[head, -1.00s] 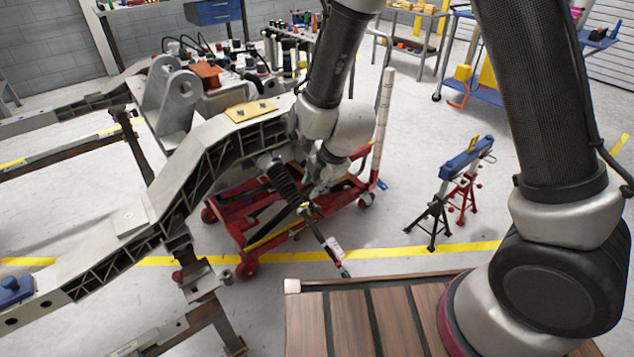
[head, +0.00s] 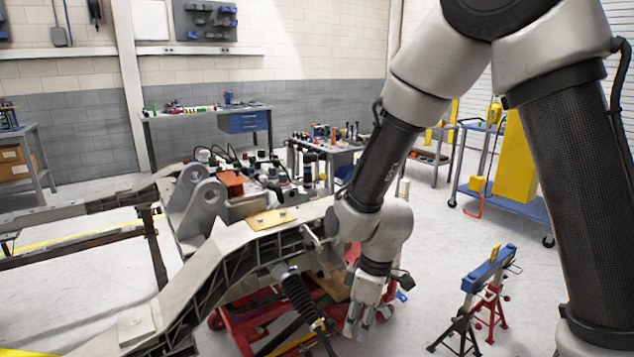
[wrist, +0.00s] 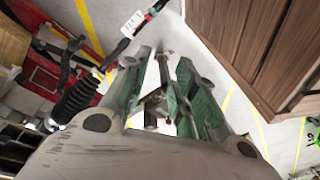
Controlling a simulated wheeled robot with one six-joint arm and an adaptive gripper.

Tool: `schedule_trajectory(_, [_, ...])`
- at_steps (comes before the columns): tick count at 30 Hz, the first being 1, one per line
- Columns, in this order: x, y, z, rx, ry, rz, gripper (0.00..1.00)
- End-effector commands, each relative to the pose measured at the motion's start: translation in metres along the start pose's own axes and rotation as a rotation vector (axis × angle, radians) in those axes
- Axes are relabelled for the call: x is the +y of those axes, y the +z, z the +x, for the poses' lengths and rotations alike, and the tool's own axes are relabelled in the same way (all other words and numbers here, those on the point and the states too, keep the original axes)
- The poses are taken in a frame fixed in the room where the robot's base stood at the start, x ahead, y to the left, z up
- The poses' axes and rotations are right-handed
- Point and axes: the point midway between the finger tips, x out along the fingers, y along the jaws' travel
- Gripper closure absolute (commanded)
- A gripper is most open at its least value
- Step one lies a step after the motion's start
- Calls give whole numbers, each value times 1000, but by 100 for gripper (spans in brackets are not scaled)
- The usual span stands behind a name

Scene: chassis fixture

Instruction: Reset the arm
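My arm reaches down in the head view, its forearm in front of the right end of the grey chassis frame (head: 225,262). My gripper (head: 362,322) hangs fingers down, to the right of a black coil-spring shock absorber (head: 298,293). In the wrist view the two green-sided fingers of my gripper (wrist: 165,62) stand apart with a gap between them. Small metal parts show in that gap, seemingly beyond the fingers; I see nothing gripped. The shock absorber lies left of the fingers in the wrist view (wrist: 75,98).
A red wheeled lift (head: 238,328) stands below the chassis. A blue-topped stand (head: 488,270) on black and red legs is to the right. Blue carts (head: 515,200) and a workbench (head: 210,115) stand at the back. Floor between gripper and stand looks clear.

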Motion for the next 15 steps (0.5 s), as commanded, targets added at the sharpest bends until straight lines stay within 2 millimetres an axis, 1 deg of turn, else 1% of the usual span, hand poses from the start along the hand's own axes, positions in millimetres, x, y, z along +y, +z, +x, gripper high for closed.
schedule_trajectory(1, [0, 15, -26, -10, -12, 116, 73])
schedule_trajectory(2, [0, 25, -41, -19, -16, 188, 73])
schedule_trajectory(3, [1, 39, -60, -31, -18, 280, 73])
schedule_trajectory(5, [2, 62, -89, -45, -10, 412, 73])
schedule_trajectory(6, [3, 78, -108, -49, 1, 498, 73])
schedule_trajectory(8, [3, 103, -136, -49, 25, 621, 73])
schedule_trajectory(9, [3, 121, -153, -44, 45, 696, 73])
schedule_trajectory(11, [1, 147, -178, -27, 81, 798, 73])
schedule_trajectory(12, [-1, 164, -193, -10, 107, 857, 73])
schedule_trajectory(15, [-6, 201, -226, 52, 183, 959, 73])
